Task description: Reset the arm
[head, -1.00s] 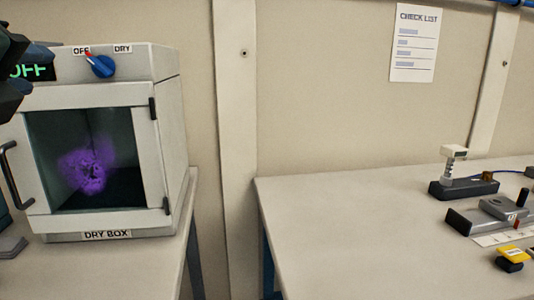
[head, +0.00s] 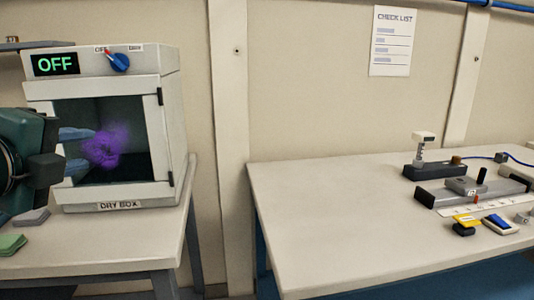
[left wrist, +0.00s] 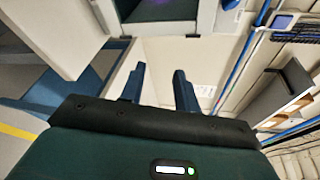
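My left gripper (head: 76,150) comes in from the left edge in the head view, in front of the dry box (head: 128,198). Its two blue fingers are apart with nothing between them. In the left wrist view the fingers (left wrist: 158,85) also stand apart and empty, with wall and floor beyond them. My right gripper is not in view.
The right table (head: 310,215) is bare on its left half. On its right stand a dark base with a white-topped post (head: 421,150), a grey rail device (head: 465,186) and yellow and blue blocks (head: 500,224). A green pad (head: 12,243) lies on the left table. A check list (head: 392,42) hangs on the wall.

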